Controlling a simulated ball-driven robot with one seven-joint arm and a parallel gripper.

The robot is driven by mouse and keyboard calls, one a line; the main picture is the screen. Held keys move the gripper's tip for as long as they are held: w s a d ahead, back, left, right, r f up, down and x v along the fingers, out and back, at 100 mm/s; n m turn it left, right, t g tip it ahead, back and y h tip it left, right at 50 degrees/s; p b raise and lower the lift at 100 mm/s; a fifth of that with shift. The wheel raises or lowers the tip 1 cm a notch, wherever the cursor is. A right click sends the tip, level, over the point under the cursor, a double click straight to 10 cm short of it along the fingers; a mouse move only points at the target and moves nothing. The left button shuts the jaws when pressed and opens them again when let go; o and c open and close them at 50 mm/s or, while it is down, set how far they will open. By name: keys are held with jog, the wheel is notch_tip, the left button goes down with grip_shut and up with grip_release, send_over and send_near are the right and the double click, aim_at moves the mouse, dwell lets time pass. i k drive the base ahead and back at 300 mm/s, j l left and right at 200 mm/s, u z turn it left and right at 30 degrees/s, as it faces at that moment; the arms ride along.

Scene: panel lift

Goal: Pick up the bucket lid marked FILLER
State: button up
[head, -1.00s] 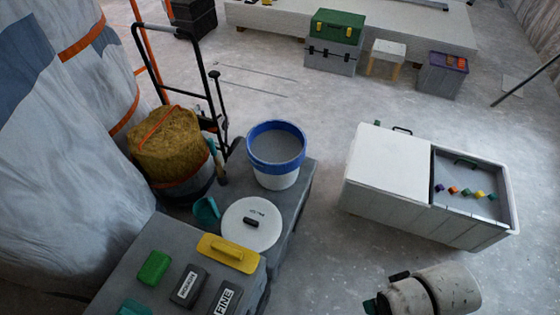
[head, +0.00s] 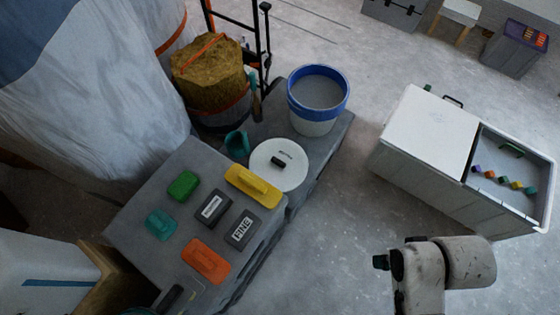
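The bucket lid (head: 273,178) is a white disc with a small black handle in its middle and dark lettering too small to read for certain. It lies on the grey bench, in front of the blue-rimmed bucket (head: 315,118), which is open and holds grey material. The lid's lower left edge is close to a yellow float-like tool (head: 253,185). My arm shows at the lower right, well away from the lid. My gripper's fingers cannot be made out.
Several blocks and tools lie on the near grey bench (head: 150,190), including an orange one (head: 206,260) and a FINE block (head: 242,229). A teal scoop (head: 237,144) is beside the lid. A white chest (head: 432,130) stands right, with clear floor between.

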aim_at(282, 163)
jog(key=i+l+u, duration=0.2)
jog(key=u, duration=0.25)
jog(key=i+l+u, duration=0.15)
jog(key=u, duration=0.35)
jog(key=i+l, duration=0.15)
jog(key=l, duration=0.2)
jog(key=i+l+u, duration=0.1)
jog(key=l, duration=0.3)
jog(key=i+l+u, duration=0.1)
jog(key=l, duration=0.25)
jog(key=i+l, duration=0.2)
jog(key=l, duration=0.2)
